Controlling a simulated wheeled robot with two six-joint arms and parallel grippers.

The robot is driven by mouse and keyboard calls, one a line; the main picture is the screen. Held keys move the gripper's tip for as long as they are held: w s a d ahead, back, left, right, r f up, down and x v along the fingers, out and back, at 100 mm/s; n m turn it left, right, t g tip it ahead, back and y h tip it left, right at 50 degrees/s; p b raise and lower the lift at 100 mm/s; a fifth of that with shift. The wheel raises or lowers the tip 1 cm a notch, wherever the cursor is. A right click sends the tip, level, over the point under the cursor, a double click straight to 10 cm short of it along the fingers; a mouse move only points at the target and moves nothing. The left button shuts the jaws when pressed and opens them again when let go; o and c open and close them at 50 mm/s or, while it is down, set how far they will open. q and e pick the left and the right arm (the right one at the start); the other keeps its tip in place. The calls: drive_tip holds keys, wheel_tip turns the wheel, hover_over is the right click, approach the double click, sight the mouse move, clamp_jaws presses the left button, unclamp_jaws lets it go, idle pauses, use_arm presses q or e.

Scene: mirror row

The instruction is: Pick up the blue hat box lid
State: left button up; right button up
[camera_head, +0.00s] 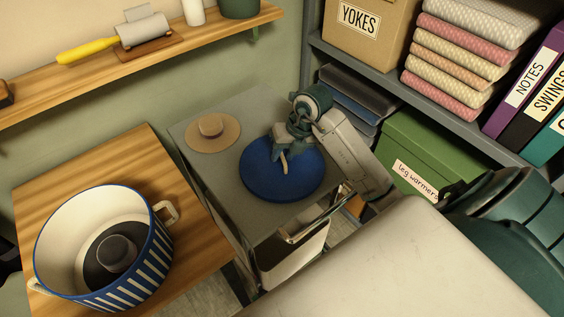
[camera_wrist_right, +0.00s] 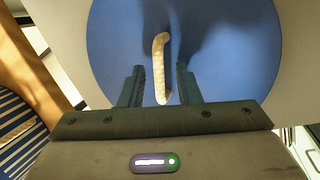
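The blue hat box lid (camera_head: 258,180) lies flat on a grey cabinet top. Its pale curved strap handle (camera_head: 284,163) stands up at the middle. My right gripper (camera_head: 286,150) is over the lid, partly hiding its far side. In the right wrist view the lid (camera_wrist_right: 105,45) fills the upper middle. The handle (camera_wrist_right: 159,70) shows between the two spread fingers of my right gripper (camera_wrist_right: 159,72), with a gap on each side. My left gripper is not in view.
A straw hat (camera_head: 229,137) lies left of the lid on the grey cabinet (camera_head: 205,158). A striped round box (camera_head: 152,262) holding a grey hat (camera_head: 117,253) stands on the wooden table (camera_head: 95,172). A green box (camera_head: 432,150) and loaded shelves stand to the right.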

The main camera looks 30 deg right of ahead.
clamp_jaws()
drive_tip(key=shift+r, duration=0.15)
